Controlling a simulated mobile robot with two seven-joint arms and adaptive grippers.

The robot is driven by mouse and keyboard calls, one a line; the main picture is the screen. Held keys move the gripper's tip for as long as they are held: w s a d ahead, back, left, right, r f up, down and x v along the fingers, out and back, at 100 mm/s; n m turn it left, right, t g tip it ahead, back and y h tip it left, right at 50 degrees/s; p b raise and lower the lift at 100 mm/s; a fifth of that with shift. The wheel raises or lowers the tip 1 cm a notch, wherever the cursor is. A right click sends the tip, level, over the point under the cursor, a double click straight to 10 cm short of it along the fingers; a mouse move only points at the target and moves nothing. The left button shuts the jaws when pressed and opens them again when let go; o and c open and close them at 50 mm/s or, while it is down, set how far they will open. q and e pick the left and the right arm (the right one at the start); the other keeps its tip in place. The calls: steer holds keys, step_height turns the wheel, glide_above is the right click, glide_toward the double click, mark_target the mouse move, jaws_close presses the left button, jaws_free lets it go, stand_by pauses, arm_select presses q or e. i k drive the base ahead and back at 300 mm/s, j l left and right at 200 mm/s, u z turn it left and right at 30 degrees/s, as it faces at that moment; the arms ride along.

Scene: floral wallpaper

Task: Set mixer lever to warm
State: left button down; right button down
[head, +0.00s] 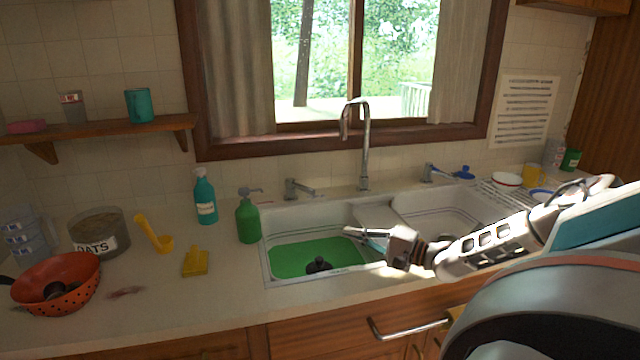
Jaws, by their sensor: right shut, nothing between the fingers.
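The tall curved metal spout (365,150) rises behind the sink, in front of the window. A metal lever handle (299,188) stands on the counter to its left, and another metal handle (436,173) stands to its right. I cannot tell from here which one is the mixer lever or which setting is warm. My right gripper (352,232) reaches in from the right over the sink's middle, its fingers pointing left. It is shut and empty, apart from both handles and the spout. My left gripper is not in view.
The left basin (316,257) has a green bottom and a dark plug. Green (248,216) and teal (205,197) bottles stand left of the sink. A yellow sponge (195,262), yellow scoop (153,236) and red colander (58,287) lie further left. Dishes stand at right.

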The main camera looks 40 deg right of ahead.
mark_target(289, 182)
steer(key=i+l, duration=0.2)
steer(key=l, duration=0.15)
steer(key=i+l, duration=0.4)
steer(key=l, duration=0.25)
